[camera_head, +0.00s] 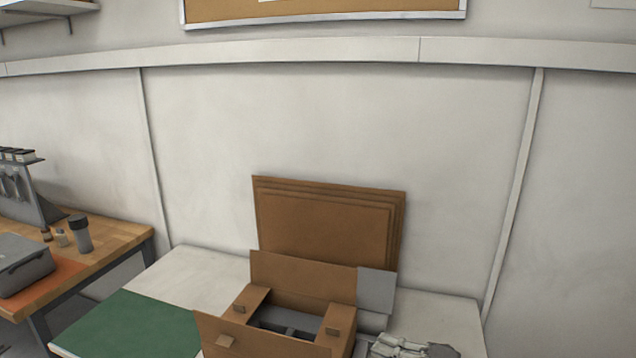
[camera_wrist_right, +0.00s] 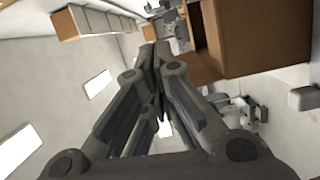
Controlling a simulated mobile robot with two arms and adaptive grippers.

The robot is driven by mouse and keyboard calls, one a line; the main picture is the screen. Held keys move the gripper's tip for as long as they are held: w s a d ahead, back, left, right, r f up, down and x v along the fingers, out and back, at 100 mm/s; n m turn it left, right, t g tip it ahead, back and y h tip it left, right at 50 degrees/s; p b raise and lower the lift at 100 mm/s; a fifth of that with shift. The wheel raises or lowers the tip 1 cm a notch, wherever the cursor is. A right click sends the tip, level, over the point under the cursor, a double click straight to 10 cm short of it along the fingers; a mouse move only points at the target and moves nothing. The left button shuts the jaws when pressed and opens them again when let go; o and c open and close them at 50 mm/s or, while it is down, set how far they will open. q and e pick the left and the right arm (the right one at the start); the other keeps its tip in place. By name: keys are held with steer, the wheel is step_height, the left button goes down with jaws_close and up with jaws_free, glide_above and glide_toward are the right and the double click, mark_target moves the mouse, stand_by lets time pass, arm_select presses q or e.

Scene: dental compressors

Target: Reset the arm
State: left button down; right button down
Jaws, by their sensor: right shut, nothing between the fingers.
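My right gripper (camera_wrist_right: 155,52) fills the middle of the right wrist view. Its two dark grey fingers are closed together, with nothing between them. A brown cardboard surface (camera_wrist_right: 262,38) shows beside it at the upper right of that view; I cannot tell the gap to it. In the head view I cannot clearly make out the right gripper. My left gripper is in neither view.
An open cardboard box (camera_head: 303,280) with dark grey contents stands on the white table (camera_head: 195,277). Flat cardboard sheets (camera_head: 325,228) lean on the wall behind. A green mat (camera_head: 130,328) lies left. Pale grey items (camera_head: 398,347) sit right of the box. A wooden bench (camera_head: 110,240) stands far left.

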steer(key=s+d+f+m+t+h, duration=0.1)
steer(key=s+d+f+m+h, duration=0.3)
steer(key=s+m+h, duration=0.55)
steer(key=s+d+f+m+t+h, duration=0.2)
steer(key=d+f+m+h, duration=0.3)
steer(key=m, duration=0.9)
steer(key=s+a+f+m+g, duration=0.15)
steer(key=s+g, duration=0.35)
steer(key=s, duration=0.6)
steer(key=s+a+f+m+g, duration=0.1)
steer(key=s+f+m+g, duration=0.2)
steer(key=s, duration=0.8)
step_height(320, 180, down, 28)
steer(key=s+f+n+g+b, duration=0.1)
steer(key=s+g+b, duration=0.1)
steer(key=g, duration=0.1)
arm_select(q)
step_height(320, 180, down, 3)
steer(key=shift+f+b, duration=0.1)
steer(key=shift+b, duration=0.45)
arm_select(e)
steer(key=s+d+f, duration=0.2)
steer(key=s+f, duration=1.4)
steer(key=shift+d+n+g, duration=0.3)
steer(key=shift+d+g, duration=0.05)
steer(key=shift+g, duration=0.05)
